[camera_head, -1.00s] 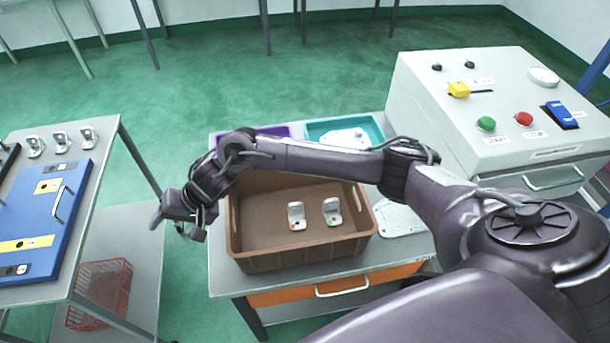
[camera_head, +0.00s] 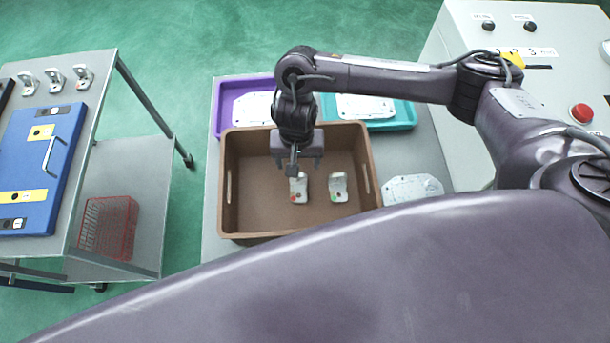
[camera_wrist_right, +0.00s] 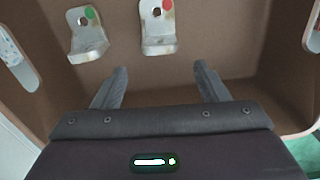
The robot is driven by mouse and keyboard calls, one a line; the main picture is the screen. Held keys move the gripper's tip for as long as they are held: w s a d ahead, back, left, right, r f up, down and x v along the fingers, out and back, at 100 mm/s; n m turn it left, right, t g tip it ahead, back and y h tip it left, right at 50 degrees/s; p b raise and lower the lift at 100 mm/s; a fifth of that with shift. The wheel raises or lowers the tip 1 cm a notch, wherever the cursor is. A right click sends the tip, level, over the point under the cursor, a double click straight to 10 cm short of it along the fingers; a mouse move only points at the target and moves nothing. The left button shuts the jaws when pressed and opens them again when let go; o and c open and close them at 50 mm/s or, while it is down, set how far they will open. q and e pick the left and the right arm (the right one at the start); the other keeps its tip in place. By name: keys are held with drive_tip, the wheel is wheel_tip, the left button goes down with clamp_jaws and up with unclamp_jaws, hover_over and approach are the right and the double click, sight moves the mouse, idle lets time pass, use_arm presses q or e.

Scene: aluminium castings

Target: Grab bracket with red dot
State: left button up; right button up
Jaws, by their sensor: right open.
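The bracket with the red dot (camera_head: 299,190) is a small silver L-shaped part in the brown crate (camera_head: 230,205). It also shows in the right wrist view (camera_wrist_right: 157,38), its red dot near the top edge. My right gripper (camera_head: 297,166) is over the crate, just behind this bracket in the head view, pointing down. In the right wrist view its fingers (camera_wrist_right: 160,74) are apart with nothing between them; the red-dot bracket is ahead of the gap. My left gripper is not in view.
A similar bracket with a green dot (camera_head: 338,188) stands to the right of it in the crate. The crate walls surround both brackets. A purple tray (camera_head: 217,118) and a teal tray (camera_head: 405,118) lie behind the crate. A flat metal casting (camera_head: 412,189) lies to its right.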

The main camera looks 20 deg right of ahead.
sight(299, 189)
drive_tip(key=f, duration=0.2)
drive_tip(key=f+b, duration=0.1)
drive_tip(key=f, duration=0.1)
drive_tip(key=s+f, duration=0.1)
drive_tip(key=f, duration=0.1)
drive_tip(key=shift+a+f+b, duration=0.15)
drive_tip(key=shift+f+b, duration=0.1)
drive_tip(key=shift+b, duration=0.05)
drive_tip(key=shift+f, duration=0.2)
drive_tip(key=shift+c, duration=0.6)
drive_tip(key=c, duration=1)
